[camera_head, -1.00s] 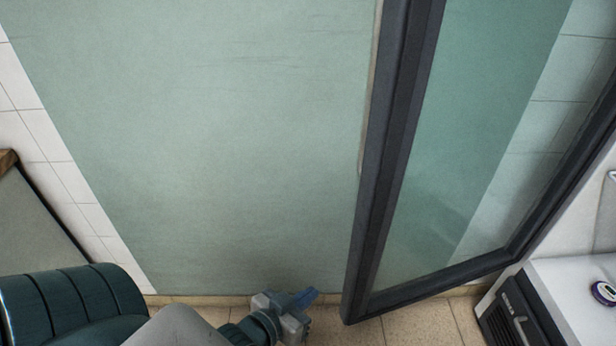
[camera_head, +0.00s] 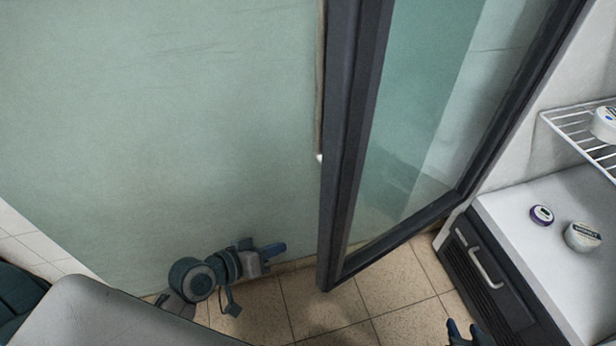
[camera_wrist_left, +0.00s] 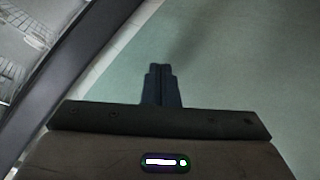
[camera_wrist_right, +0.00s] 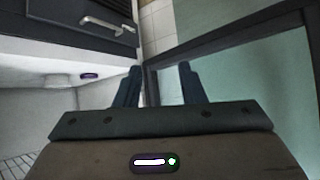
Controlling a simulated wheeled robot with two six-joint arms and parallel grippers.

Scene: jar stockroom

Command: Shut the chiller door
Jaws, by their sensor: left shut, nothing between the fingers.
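The chiller door (camera_head: 345,150) is a glass pane in a dark frame, and it stands open, swung out from the chiller (camera_head: 530,260). My left gripper (camera_head: 279,249) is shut and empty, left of the door's free lower corner and apart from it. Its closed fingers show in the left wrist view (camera_wrist_left: 160,84), with the door frame (camera_wrist_left: 75,65) to their left. My right gripper (camera_head: 464,331) is at the lower edge of the head view, in front of the chiller base. In the right wrist view (camera_wrist_right: 158,85) its fingers are spread, with the door frame (camera_wrist_right: 235,50) beyond them.
Inside the chiller, a purple-rimmed jar lid (camera_head: 541,214) and a white jar (camera_head: 582,236) stand on the white floor. A wire shelf (camera_head: 575,140) sits above them. The tiled floor (camera_head: 385,290) below the door is clear. A green wall panel fills the left.

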